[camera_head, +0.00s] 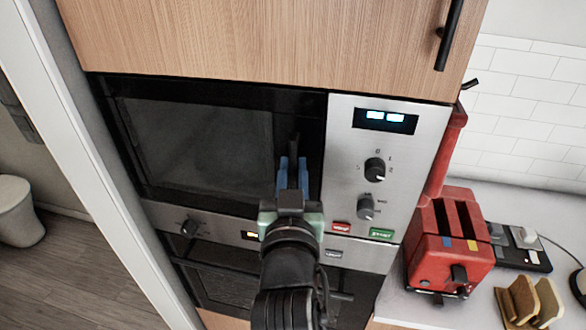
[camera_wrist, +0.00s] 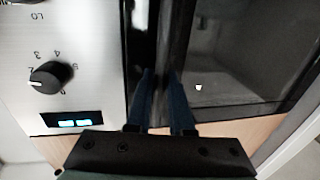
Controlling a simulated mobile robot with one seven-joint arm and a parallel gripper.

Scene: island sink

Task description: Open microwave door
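The microwave (camera_head: 215,140) is built into a wooden cabinet, with a black door and dark window; the door looks closed in the head view. A dark upright handle (camera_head: 294,147) stands near the door's right edge. My gripper (camera_head: 292,170) is at this handle, its two blue fingers upright with a narrow gap between them. In the wrist view the fingers (camera_wrist: 160,85) point at the black door edge, the window (camera_wrist: 235,60) to their right. Dark on dark hides whether the fingers touch the handle.
The steel control panel (camera_head: 375,165) with knobs and a lit display is right of the door. An oven (camera_head: 225,285) is below. A red toaster (camera_head: 448,243) and bread slices (camera_head: 530,300) are on the counter at right. Open floor (camera_head: 75,275) lies at left, beyond a white upright edge.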

